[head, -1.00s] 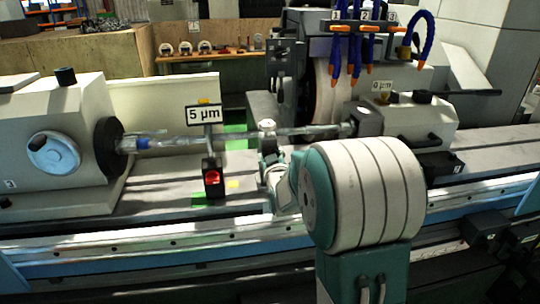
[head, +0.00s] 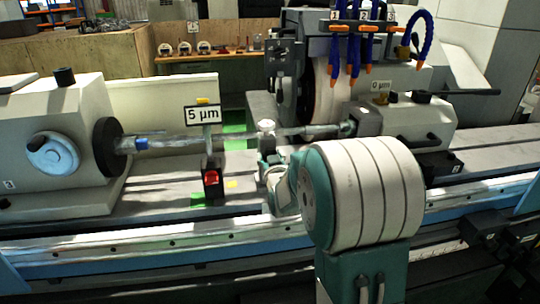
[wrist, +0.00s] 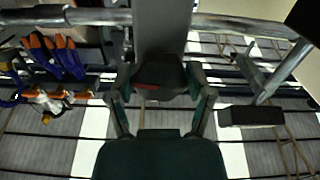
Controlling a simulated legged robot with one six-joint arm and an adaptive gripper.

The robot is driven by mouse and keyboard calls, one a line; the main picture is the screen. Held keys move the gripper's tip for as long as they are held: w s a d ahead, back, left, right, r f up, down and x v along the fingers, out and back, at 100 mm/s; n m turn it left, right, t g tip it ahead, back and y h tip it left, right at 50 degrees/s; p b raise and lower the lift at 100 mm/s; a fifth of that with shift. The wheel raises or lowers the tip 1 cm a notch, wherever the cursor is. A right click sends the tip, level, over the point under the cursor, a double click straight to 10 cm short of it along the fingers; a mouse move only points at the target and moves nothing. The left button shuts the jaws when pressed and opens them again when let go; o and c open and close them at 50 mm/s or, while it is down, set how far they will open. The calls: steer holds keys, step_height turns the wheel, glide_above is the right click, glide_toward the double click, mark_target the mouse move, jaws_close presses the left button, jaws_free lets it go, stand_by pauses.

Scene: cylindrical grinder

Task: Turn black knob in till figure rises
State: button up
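In the wrist view a black knob (wrist: 160,72) with a little red on it sits below a grey post. My gripper (wrist: 161,84) has one teal finger on each side of it; whether the pads touch the knob cannot be made out. In the head view my gripper (head: 270,168) is at the grey support around the shaft (head: 180,140), and my arm hides part of that area; the knob is not clear there. A sign with the figure 5 µm (head: 203,115) stands left of my gripper.
A black block with a red button (head: 212,180) stands left of my gripper. The headstock (head: 60,130) is at the left, the tailstock (head: 435,120) at the right. The grinding wheel (head: 328,85) and blue hoses (head: 355,40) are behind. The shaft crosses above the knob.

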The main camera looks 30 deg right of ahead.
mark_target(270, 149)
steer(key=shift+o, duration=1.2)
steer(key=shift+f, duration=0.2)
steer(key=shift+r, duration=0.15)
steer(key=shift+r, duration=0.2)
step_height(270, 149, up, 10)
steer(key=shift+w+f, duration=0.1)
steer(key=shift+f, duration=0.1)
